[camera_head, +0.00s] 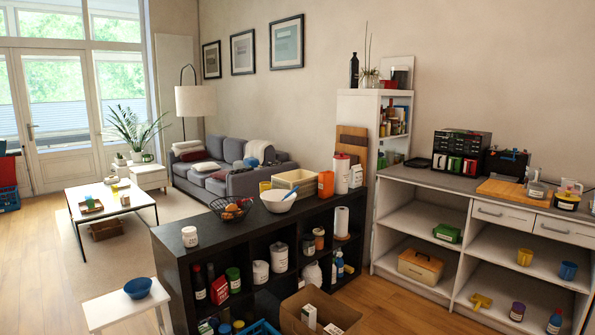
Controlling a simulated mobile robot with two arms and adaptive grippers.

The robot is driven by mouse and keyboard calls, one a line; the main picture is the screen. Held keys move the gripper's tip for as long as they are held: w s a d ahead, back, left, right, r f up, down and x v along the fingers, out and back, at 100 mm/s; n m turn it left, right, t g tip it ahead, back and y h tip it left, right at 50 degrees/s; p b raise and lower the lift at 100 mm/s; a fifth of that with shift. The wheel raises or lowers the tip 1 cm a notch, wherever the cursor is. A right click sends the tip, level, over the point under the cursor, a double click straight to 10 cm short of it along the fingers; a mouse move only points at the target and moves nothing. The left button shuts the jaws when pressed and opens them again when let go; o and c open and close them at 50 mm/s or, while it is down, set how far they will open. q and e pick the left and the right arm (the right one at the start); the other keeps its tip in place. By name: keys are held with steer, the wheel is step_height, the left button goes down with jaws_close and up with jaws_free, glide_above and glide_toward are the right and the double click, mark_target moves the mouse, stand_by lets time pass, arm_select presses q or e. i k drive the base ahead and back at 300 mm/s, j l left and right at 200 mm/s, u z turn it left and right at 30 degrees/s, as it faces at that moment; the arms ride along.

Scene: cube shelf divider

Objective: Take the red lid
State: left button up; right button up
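No thing shows clearly as a loose red lid. A white canister (341,176) on top of the black cube shelf (190,262) seems to have a reddish top; whether that is a lid is too small to tell. An orange-red container (325,184) stands just left of it. A small red item (388,84) sits on top of the tall white shelf, its kind unclear. Neither of my grippers is in view.
The black cube shelf also carries a white bowl (278,201), a wire fruit basket (231,208) and a white jar (189,237). A cardboard box (340,312) stands on the floor before it. A white workbench (415,207) is at right. Wooden floor shows between them.

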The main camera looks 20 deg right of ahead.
mark_target(341, 156)
steer(key=i+l+z, duration=1.25)
steer(key=i+z, duration=0.4)
steer(key=i+j+z, duration=0.1)
steer(key=i+z, duration=0.3)
steer(key=i, duration=0.2)
steer(key=i+u, duration=0.1)
steer(key=i, duration=0.4)
steer(key=i+l+u, duration=0.1)
steer(key=i, duration=0.4)
steer(key=i+l, duration=0.2)
steer(key=i, duration=0.3)
steer(key=j+u, duration=0.05)
